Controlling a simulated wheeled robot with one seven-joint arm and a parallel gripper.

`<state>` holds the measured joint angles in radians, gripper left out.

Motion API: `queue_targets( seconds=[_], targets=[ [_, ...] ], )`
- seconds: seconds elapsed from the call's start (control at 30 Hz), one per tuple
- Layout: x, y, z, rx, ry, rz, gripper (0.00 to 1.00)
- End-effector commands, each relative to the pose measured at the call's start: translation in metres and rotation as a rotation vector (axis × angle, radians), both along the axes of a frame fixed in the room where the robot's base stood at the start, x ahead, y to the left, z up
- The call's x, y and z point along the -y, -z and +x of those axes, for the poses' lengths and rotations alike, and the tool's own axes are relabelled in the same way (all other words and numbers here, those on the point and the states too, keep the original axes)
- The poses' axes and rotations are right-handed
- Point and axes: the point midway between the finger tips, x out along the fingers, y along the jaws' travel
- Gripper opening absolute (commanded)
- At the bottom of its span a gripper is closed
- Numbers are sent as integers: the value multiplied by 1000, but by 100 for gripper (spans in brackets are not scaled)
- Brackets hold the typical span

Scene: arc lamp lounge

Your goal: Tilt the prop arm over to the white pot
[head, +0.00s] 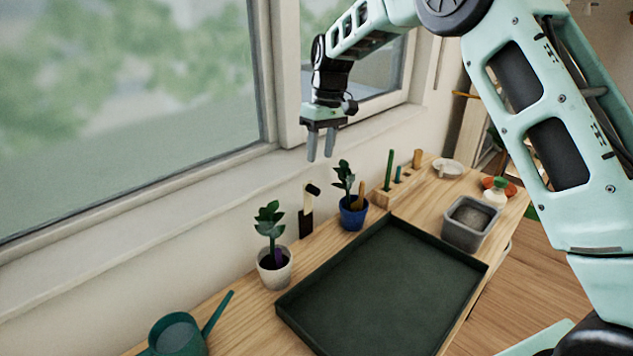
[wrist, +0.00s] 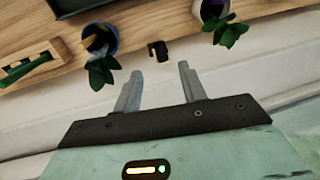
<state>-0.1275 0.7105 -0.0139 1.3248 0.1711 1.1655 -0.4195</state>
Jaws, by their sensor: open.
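The prop (head: 306,215) stands by the wall between the two plant pots, a pale upright piece on a black lower part. Its short black arm (head: 314,189) is at the top and points right, toward the blue pot (head: 353,218). The white pot (head: 274,273) with a leafy plant is to its left. My gripper (head: 320,157) is open and empty above the prop, apart from it. In the wrist view, the prop's black arm (wrist: 158,49) lies ahead between my fingertips (wrist: 160,69), with the white pot (wrist: 214,10) at right and the blue pot (wrist: 101,38) at left.
A dark green tray (head: 385,290) fills the middle of the wooden bench. A teal watering can (head: 178,335) is at front left. A wooden block with upright tools (head: 386,192), a grey square pot (head: 469,222) and a white dish (head: 447,168) stand farther right. The wall and window run close behind.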

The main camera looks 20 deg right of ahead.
Motion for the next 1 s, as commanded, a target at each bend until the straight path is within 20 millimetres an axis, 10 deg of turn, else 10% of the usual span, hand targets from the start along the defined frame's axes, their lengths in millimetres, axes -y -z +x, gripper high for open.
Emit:
queue_targets(
  seconds=[0.4, 0.87, 1.0],
  targets=[
    [-11, 75, -6, -1, 0, 0, 41],
    [-13, 91, -7, 1, 0, 0, 41],
    [-13, 91, -7, 1, 0, 0, 11]
  ],
)
